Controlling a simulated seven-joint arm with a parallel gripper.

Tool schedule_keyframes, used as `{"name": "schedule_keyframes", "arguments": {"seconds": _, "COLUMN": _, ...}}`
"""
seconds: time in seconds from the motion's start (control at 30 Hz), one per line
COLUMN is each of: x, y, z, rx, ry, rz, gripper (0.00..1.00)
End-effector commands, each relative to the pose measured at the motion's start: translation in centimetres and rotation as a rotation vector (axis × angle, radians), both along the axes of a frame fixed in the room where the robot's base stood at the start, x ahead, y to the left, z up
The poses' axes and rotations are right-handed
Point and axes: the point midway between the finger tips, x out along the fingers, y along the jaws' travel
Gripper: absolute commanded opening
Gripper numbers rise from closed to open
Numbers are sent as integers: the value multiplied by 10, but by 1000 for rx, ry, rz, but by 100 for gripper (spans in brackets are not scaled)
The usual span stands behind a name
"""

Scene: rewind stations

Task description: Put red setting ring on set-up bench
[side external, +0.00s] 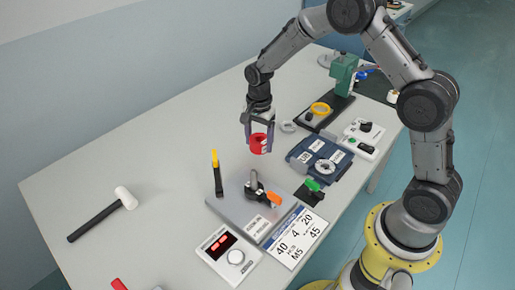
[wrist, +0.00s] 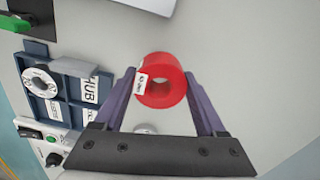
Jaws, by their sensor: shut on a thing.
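The red setting ring (side external: 260,146) has a centre hole and a small white label. My gripper (side external: 258,138) is shut on it and holds it in the air, above and behind the grey set-up bench plate (side external: 229,207). In the wrist view the ring (wrist: 176,76) sits between the two fingertips (wrist: 160,78), hole facing the camera. The bench plate carries a dark upright post (side external: 254,181) with an orange-ended lever (side external: 274,198) beside it. No ring shows on the post. A yellow-topped black tool (side external: 216,172) stands at the plate's left part.
A blue tray (side external: 301,156) labelled HUB in the wrist view (wrist: 62,99) lies right of the bench. A green press (side external: 343,72), yellow ring (side external: 320,108), and loose grey ring (side external: 288,127) are behind. A digital readout box (side external: 227,256) and number card (side external: 296,236) are in front. A mallet (side external: 103,214) lies left.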

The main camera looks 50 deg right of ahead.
Motion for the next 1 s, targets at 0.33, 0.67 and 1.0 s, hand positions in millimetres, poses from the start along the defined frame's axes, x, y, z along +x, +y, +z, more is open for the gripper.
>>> {"name": "schedule_keyframes", "arguments": {"seconds": 0.33, "x": 6, "y": 0, "z": -34, "rx": 0, "ry": 0, "rz": 0, "gripper": 3}}
{"name": "schedule_keyframes", "arguments": {"seconds": 0.67, "x": 6, "y": 0, "z": -38, "rx": -1, "ry": -2, "rz": 0, "gripper": 3}}
{"name": "schedule_keyframes", "arguments": {"seconds": 1.0, "x": 6, "y": 0, "z": -40, "rx": 0, "ry": -1, "rz": 0, "gripper": 100}}
